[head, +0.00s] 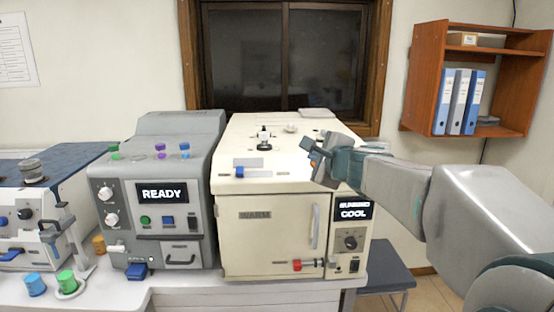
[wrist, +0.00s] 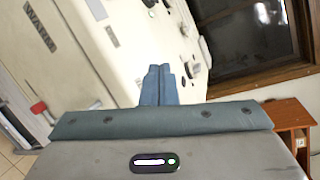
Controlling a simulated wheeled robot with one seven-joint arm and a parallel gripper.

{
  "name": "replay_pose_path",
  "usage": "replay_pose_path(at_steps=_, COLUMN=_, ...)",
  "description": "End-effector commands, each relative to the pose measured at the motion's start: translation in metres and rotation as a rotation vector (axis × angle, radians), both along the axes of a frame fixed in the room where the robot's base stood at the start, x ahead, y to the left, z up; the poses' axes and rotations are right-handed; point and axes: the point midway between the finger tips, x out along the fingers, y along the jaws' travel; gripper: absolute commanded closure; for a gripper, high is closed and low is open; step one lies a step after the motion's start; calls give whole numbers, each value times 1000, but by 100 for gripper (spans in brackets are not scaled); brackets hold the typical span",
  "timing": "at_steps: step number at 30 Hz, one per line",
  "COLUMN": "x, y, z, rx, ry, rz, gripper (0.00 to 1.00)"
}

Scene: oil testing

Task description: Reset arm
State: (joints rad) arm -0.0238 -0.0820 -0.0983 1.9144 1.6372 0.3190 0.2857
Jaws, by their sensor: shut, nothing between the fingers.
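My gripper (head: 315,155) is in the head view, in front of the upper right part of the cream oven-like machine (head: 265,235). My arm reaches in from the right. In the wrist view my gripper (wrist: 160,70) has its two blue-grey fingers together, with nothing between them. The cream machine (wrist: 75,55) fills much of the left and middle of that view. Its front carries a WARM label, a vertical handle (head: 315,228), a red switch (head: 298,265) and a display reading COOL (head: 353,213). Whether my gripper touches the machine I cannot tell.
A grey machine (head: 165,222) with a READY display stands left of the cream one. A blue-topped machine (head: 35,215) is at far left. Blue and green caps (head: 66,282) are on the bench (head: 200,282). A wooden shelf (head: 425,85) with binders hangs at right. A stool (head: 385,268) is below.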

Motion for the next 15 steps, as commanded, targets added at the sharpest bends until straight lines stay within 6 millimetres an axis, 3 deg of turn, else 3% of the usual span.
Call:
replay_pose_path(at_steps=9, x=-106, y=45, z=-69, rx=-577, ry=66, rz=423, gripper=100)
replay_pose_path(at_steps=15, x=-181, y=46, z=-129, rx=-932, ry=153, rz=701, gripper=100)
